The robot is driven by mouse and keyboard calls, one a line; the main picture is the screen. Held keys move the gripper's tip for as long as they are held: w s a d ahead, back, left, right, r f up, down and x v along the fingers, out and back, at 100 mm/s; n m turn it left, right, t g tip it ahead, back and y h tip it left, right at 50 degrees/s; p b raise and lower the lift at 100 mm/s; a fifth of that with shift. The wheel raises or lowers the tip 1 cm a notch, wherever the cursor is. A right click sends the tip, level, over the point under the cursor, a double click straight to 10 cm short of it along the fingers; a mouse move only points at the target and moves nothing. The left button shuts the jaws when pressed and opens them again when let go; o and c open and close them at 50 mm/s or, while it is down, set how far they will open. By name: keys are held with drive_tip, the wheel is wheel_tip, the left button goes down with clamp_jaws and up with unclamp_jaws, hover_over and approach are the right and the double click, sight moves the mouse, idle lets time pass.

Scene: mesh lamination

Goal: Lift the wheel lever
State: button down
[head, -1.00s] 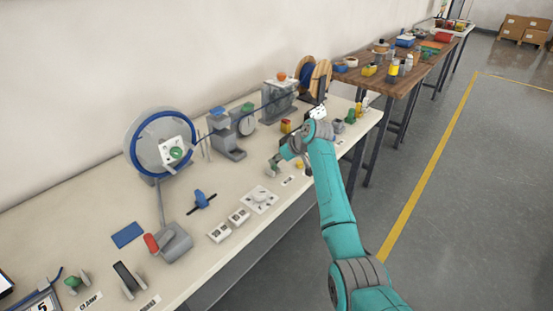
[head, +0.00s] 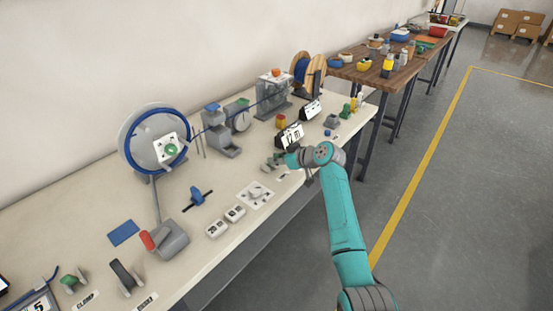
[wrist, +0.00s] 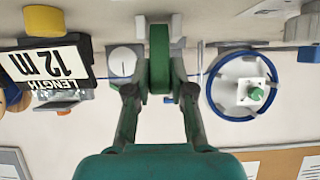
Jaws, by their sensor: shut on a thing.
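In the wrist view a green upright lever (wrist: 160,60) stands between my two fingers. It appears to be the wheel lever, though I cannot read its label. My gripper (wrist: 160,92) is shut on it, with one dark finger against each side. In the head view my gripper (head: 276,160) is low over the front half of the bench, at a small grey base. The lever there is mostly hidden by my gripper, and I cannot tell its tilt.
A "12 m" sign (head: 291,137) stands close behind my gripper. A reel (head: 146,152) with blue cable is at the left rear of the bench (head: 80,205). A grey box with a red-handled lever (head: 168,240) and a clamp lever (head: 72,279) are at the front left.

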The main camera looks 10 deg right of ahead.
drive_tip(key=c, duration=1)
unclamp_jaws()
drive_tip(key=v, duration=1.2)
drive_tip(key=shift+f, duration=0.1)
